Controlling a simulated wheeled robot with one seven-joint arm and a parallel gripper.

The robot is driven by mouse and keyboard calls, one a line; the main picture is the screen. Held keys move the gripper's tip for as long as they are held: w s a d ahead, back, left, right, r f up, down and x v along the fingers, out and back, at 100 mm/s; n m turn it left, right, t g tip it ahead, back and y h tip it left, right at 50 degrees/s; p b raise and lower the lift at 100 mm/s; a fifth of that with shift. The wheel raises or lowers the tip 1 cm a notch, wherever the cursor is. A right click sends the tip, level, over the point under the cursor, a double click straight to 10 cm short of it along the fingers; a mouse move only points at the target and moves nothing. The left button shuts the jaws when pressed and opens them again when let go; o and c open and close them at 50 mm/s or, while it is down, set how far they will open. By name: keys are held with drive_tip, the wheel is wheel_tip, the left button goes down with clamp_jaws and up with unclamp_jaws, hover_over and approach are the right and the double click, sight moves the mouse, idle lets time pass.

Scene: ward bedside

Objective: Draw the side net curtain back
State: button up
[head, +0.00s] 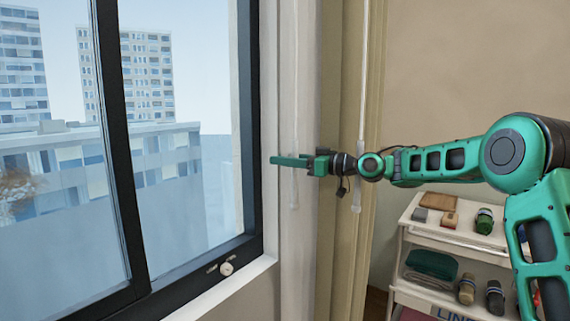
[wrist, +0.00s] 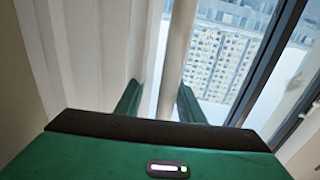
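The pale net curtain (head: 287,70) hangs gathered in a narrow upright strip at the window's right side; pale folds (wrist: 85,45) fill the left of the wrist view. A thin white wand (head: 295,95) hangs in front of it, its lower end below my gripper. My gripper (head: 290,161) reaches in from the right at the wand. In the wrist view its two green fingers (wrist: 158,104) are apart, with a pale upright rod (wrist: 176,50) between them, closer to the right finger. I cannot tell whether the rod touches a finger.
The dark-framed window (head: 247,120) with a sill latch (head: 226,268) fills the left. A heavier beige curtain (head: 335,60) and a second hanging wand (head: 364,80) are right of the net. A white shelf trolley (head: 455,240) holding several items stands below my arm.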

drive_tip(key=shift+r, duration=0.1)
drive_tip(key=s+a+r, duration=0.8)
drive_tip(key=r, duration=0.2)
drive_tip(key=shift+a+r, duration=0.15)
drive_tip(key=shift+r, duration=0.25)
drive_tip(key=shift+s, duration=0.1)
drive_tip(key=s+r+v, duration=0.1)
drive_tip(key=v, duration=1.2)
drive_tip(key=shift+s+a, duration=0.2)
drive_tip(key=shift+a, duration=0.05)
idle(0.8)
